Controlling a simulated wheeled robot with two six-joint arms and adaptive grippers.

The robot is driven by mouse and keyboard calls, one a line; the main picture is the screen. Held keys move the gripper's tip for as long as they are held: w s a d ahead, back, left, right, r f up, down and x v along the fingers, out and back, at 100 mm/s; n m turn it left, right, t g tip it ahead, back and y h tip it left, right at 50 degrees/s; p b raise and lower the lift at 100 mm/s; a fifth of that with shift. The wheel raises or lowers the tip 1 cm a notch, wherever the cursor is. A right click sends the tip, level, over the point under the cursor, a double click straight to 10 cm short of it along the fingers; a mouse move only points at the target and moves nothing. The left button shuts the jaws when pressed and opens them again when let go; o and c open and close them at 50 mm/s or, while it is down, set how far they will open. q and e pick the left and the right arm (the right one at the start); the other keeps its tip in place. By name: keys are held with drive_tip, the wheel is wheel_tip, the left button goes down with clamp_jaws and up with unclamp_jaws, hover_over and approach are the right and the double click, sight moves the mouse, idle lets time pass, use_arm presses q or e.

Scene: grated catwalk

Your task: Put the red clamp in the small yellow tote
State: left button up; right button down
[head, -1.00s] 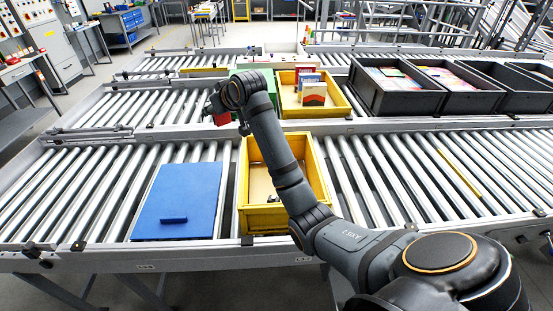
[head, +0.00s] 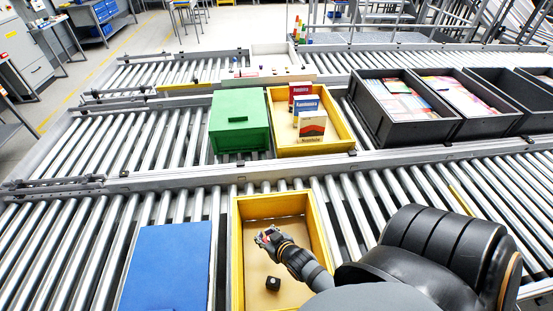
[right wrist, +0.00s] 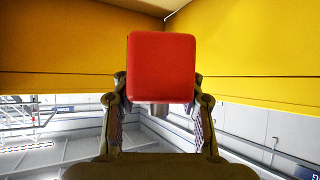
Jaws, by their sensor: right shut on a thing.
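My right gripper (head: 266,238) is over the near yellow tote (head: 237,262), pointing into it from the right. It is shut on the red clamp, which shows only as a small red spot in the head view. In the right wrist view the red clamp (right wrist: 161,68) appears as a red block face between the two fingers, with yellow walls (right wrist: 60,45) behind it on both sides. I cannot tell whether the clamp touches the floor. My left gripper is out of view.
A blue lidded box (head: 170,265) stands left of the near tote. On the conveyor behind are a green box (head: 240,125), another yellow tote (head: 345,130) holding several boxes, and several black crates (head: 400,130). Bare rollers (head: 90,235) lie at the left.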

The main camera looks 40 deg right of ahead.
sight(264, 241)
drive_tip(key=f, duration=0.4)
drive_tip(key=shift+a+f, duration=0.25)
drive_tip(key=shift+f, duration=0.15)
drive_tip(key=shift+w+d+f, duration=0.1)
drive_tip(key=shift+d+f, duration=0.05)
drive_tip(key=shift+f, duration=0.3)
wheel_tip(264, 241, down, 4)
drive_tip(key=shift+f+b, duration=0.1)
drive_tip(key=shift+b, duration=0.7)
drive_tip(key=c, duration=0.7)
unclamp_jaws()
drive_tip(key=shift+c, duration=0.2)
drive_tip(key=b+v, duration=0.1)
drive_tip(key=v, duration=1)
drive_tip(key=shift+s+r, duration=0.45)
drive_tip(key=shift+r, duration=0.05)
